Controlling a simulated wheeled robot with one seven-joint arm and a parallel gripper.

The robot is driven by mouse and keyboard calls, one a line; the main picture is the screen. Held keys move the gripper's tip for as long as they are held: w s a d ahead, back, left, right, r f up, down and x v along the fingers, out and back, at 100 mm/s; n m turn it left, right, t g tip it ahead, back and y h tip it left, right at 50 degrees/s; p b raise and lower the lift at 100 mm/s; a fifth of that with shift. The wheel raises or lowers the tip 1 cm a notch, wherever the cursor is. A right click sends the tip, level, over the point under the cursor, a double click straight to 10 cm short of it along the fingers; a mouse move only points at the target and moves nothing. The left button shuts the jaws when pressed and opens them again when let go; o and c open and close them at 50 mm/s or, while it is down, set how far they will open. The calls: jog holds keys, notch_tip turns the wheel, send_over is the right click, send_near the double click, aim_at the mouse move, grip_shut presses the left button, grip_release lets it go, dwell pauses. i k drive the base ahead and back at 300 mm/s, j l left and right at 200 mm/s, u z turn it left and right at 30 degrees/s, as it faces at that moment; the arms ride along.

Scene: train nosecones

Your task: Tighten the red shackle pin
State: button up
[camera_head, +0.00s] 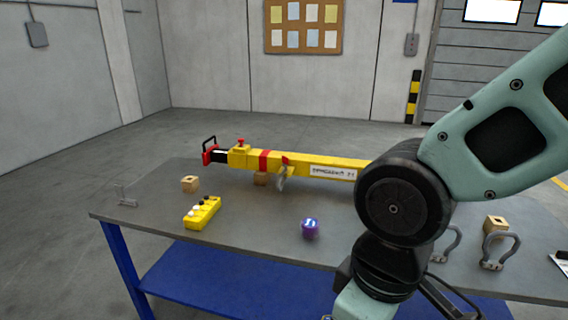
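A yellow beam (320,168) lies across the back of the table with a black-lettered white label. A grey shackle (282,180) hangs at its near side, left of the label. A small red piece (285,160) at the top of this shackle looks like the red shackle pin; how far it is screwed in is too small to tell. My arm stands at the right in front of the beam's right end and hides it. My gripper is not visible; the arm runs down out of the bottom of the picture.
The grey table (255,225) also carries a yellow control box (202,212), a purple round item (310,228), a small wooden block (190,184) and a loose grey shackle (500,252) at right. The table's front left is mostly clear.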

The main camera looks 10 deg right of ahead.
aim_at(285, 159)
jog(key=i+j+z, duration=0.1)
jog(key=i+j, duration=0.2)
jog(key=i+j+z, duration=0.15)
jog(key=j, duration=0.25)
jog(key=i+j+z, duration=0.1)
jog(key=i+j, duration=0.25)
jog(key=i+j+z, duration=0.1)
jog(key=j, duration=0.3)
jog(key=i+j+z, duration=0.1)
jog(key=i+j, duration=0.25)
jog(key=i+j+z, duration=0.15)
jog(key=j, duration=0.4)
jog(key=i+j+z, duration=0.1)
jog(key=j, duration=0.35)
jog(key=i+j+z, duration=0.1)
jog(key=i+j, duration=0.15)
jog(key=j, duration=0.2)
